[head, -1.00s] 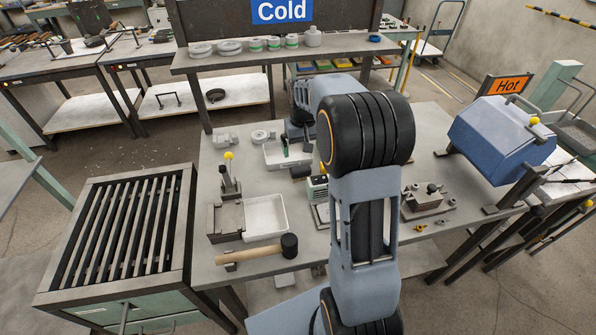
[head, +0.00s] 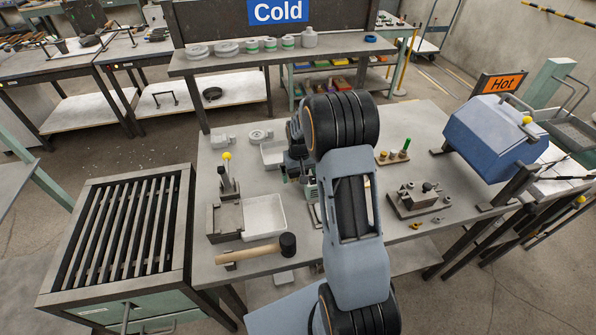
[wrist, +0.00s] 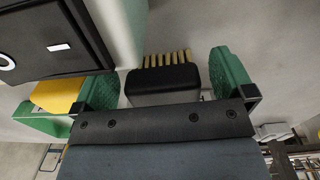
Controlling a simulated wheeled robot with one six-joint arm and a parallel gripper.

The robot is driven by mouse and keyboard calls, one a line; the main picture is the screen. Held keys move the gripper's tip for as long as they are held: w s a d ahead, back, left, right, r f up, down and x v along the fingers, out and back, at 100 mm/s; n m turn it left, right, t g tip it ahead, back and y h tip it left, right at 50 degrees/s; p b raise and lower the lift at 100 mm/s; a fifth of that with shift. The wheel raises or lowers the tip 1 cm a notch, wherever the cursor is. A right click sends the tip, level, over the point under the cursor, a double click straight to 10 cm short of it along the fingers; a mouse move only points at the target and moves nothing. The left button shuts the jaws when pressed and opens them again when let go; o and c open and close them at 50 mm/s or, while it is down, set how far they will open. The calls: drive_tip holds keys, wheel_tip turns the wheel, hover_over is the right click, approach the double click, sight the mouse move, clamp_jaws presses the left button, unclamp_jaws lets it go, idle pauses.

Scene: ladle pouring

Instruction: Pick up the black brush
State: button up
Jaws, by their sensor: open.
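The black brush (wrist: 165,78), with a row of tan bristles along one edge, shows in the wrist view between the two green fingers of my gripper (wrist: 166,88). The fingers are apart, and a gap shows between the brush and the right finger. Contact at the left finger is hard to judge. In the head view my gripper (head: 296,172) is low over the middle of the table (head: 215,180), largely hidden by my arm. I cannot make out the brush there.
A dark box (wrist: 50,40) and a yellow piece (wrist: 58,95) are close to the left finger in the wrist view. In the head view, a white tray (head: 282,222), a mallet (head: 250,253) and a metal fixture (head: 418,200) stand around the gripper.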

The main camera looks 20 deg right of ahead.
drive_tip(key=shift+f, duration=0.4)
drive_tip(key=shift+c, duration=0.5)
drive_tip(key=c, duration=0.9)
drive_tip(key=shift+o, duration=0.2)
drive_tip(key=shift+r, duration=0.1)
